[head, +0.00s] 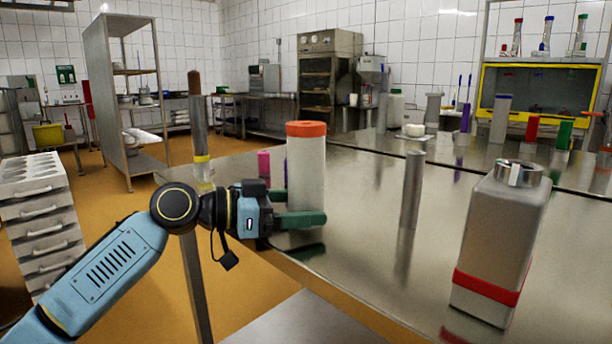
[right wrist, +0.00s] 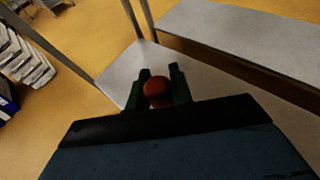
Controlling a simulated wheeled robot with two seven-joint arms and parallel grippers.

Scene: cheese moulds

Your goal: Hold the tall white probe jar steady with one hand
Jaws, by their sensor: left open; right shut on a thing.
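The tall white jar with an orange lid (head: 306,165) stands upright near the left edge of the steel table in the head view. My left gripper (head: 292,208) is open at its lower part. One green finger passes in front of the jar's base and the other is partly hidden on its far side. I cannot tell whether either finger touches it. In the right wrist view, my right gripper (right wrist: 160,82) is shut on a reddish-brown round-ended thing (right wrist: 156,92). The rest of that thing is hidden, and the right gripper does not show in the head view.
A grey, red-banded bottle (head: 497,240) and a slim grey cylinder (head: 412,190) stand right of the jar on the steel table (head: 350,250). A magenta cylinder (head: 264,164) is behind the left gripper. A brown-topped grey tube (head: 198,120) stands at the far left corner.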

